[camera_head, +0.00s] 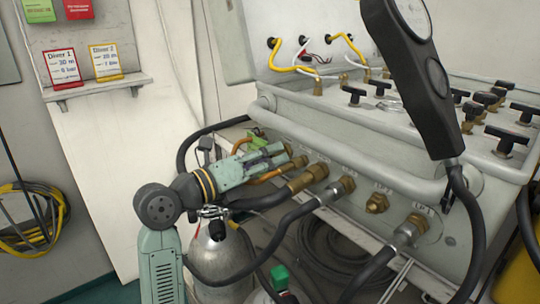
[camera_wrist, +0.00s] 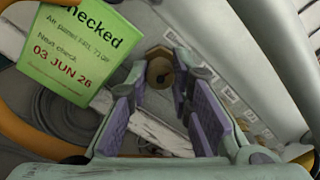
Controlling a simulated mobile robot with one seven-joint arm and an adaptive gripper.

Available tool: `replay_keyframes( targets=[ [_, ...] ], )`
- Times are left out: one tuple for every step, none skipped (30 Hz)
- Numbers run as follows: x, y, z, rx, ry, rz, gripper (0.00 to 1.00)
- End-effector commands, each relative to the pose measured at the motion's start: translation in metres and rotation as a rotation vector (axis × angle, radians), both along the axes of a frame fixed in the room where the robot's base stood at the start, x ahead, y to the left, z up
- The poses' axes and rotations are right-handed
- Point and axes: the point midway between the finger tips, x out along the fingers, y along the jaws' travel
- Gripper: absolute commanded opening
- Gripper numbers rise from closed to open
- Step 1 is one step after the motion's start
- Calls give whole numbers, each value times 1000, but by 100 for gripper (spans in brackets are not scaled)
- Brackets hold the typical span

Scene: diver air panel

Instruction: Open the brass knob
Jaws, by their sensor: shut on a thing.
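My gripper (camera_head: 284,153) is at the left end of the panel's front face, beside the hose fittings. In the wrist view its two purple-padded fingers (camera_wrist: 160,84) reach toward the panel. In the head view a bit of brass (camera_head: 299,161) shows just past the fingertips; the rest is hidden by the gripper.
A green "Checked" tag (camera_wrist: 80,45) hangs close beside the gripper. Brass hose fittings (camera_head: 308,178) with black hoses stand to its right. A grey rail (camera_head: 350,157) runs above the fittings. A black handheld unit (camera_head: 415,80) is at upper right. A gas cylinder (camera_head: 222,262) stands below.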

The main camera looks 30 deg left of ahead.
Motion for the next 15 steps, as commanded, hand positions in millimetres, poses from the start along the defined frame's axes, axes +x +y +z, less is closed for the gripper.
replay_keyframes(
  targets=[
    [0,0,1,-5,-1,0,0],
    [0,0,1,-6,0,0,0],
    [0,0,1,-8,1,0,0],
    [0,0,1,-9,1,0,0],
    [0,0,1,-9,1,0,0],
    [0,0,1,-9,1,0,0],
    [0,0,1,-9,1,0,0],
    [0,0,1,-9,1,0,0],
    [0,0,1,-9,1,0,0],
    [0,0,1,-9,0,1,0],
    [0,0,1,-9,0,1,0],
    [0,0,1,-9,0,1,0],
    [0,0,1,-9,0,1,0],
    [0,0,1,-9,0,1,21],
    [0,0,1,-9,0,1,24]
  ],
)
